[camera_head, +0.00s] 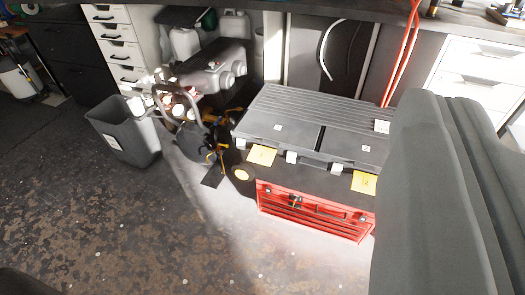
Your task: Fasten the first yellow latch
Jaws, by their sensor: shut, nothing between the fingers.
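A large dark grey case (300,112) with a ribbed lid rests on top of a red toolbox (312,217) on the floor, right of the middle. Two flat yellow pieces, which look like latches, are on the case's front edge: a left yellow latch (262,155) and a right yellow latch (365,182). Both seem to stick outward; I cannot tell which is the first. A big grey shape at the right hides the case's right end. My gripper's fingers are not visible, and nothing is seen touching the latches.
A grey bin (125,132) stands at the left, with tangled hoses and tools (200,130) between it and the case. White drawers (115,40) and a workbench top (340,10) are behind. The floor (130,230) in front is clear.

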